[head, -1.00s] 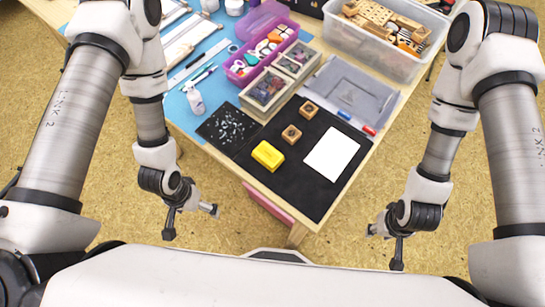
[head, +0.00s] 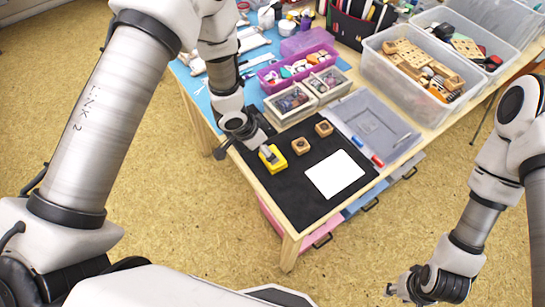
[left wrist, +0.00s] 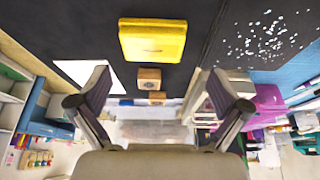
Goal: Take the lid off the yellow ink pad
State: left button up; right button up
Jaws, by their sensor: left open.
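The yellow ink pad (head: 275,164) lies on the black mat (head: 295,198) near its left edge in the head view. In the left wrist view the pad (left wrist: 152,40) shows whole, flat and straight beyond the fingertips. My left gripper (head: 243,148) is open at the pad's left, and a finger covers part of the pad in the head view. My right gripper (head: 402,290) is open and empty, low at the right, away from the table.
Two wooden stamps, one near (head: 301,147) and one far (head: 324,128), stand right of the pad. White paper (head: 335,175) lies on the mat. Small boxes (head: 290,102), a grey tray lid (head: 372,128) and a clear bin (head: 420,75) stand behind.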

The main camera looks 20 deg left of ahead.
aim_at(282, 163)
pick_arm(q)
jog(key=d+f, duration=0.2)
jog(key=f, duration=0.1)
jog(key=shift+w+f+p, duration=0.15)
jog(key=shift+f+p, duration=0.15)
jog(key=shift+p, duration=0.05)
jog(key=shift+w+a+f, duration=0.15)
jog(key=shift+w+f, duration=0.05)
jog(key=shift+f, duration=0.2)
jog(key=shift+s+r, duration=0.1)
jog(key=c, duration=0.7)
